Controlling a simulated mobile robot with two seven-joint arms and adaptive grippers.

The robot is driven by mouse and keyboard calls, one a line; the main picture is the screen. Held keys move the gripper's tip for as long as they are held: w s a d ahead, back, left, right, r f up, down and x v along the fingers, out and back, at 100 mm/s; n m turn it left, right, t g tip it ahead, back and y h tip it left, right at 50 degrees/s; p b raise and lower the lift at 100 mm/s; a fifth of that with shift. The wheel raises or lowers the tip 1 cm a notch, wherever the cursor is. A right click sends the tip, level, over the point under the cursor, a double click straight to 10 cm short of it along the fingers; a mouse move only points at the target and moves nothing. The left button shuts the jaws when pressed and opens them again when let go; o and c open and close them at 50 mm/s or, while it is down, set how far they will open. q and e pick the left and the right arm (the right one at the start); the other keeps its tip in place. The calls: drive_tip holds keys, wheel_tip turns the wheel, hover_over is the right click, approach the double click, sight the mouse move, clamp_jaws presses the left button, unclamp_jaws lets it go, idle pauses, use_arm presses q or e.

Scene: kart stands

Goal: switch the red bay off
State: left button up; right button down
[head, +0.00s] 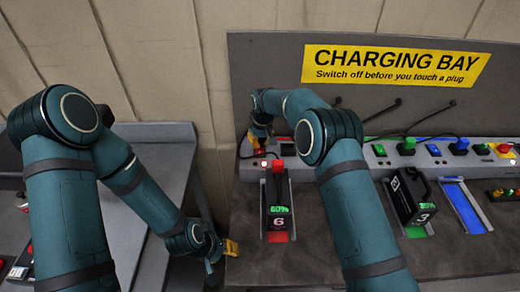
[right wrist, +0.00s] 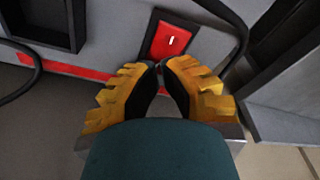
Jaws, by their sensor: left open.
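The red bay is at the left end of the grey charging strip. Its red switch (right wrist: 171,40) shows a lit white "I" mark in the right wrist view; in the head view my right gripper covers that area. A red plug (head: 277,166) and a small lit lamp (head: 263,164) show there. A black battery marked 6 (head: 278,212) stands in the bay below. My right gripper (right wrist: 159,66) has its yellow fingertips together, just below the switch; I cannot tell whether they touch it. My left gripper (head: 230,247) is open and low, left of the red bay's table.
A black cable loops beside the red plug. Green plug (head: 407,146), blue plug (head: 459,147) and battery 3 (head: 412,198) are further right. The blue tray (head: 465,208) is empty. A grey side table (head: 150,165) stands left, with a gap between the tables.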

drive_tip(key=shift+s+f+b, duration=0.1)
drive_tip(key=shift+f+b, duration=0.3)
drive_tip(key=shift+f, duration=0.25)
drive_tip(key=shift+r, duration=0.15)
drive_tip(key=shift+r+p, duration=1.65)
drive_tip(key=shift+r, duration=1.8)
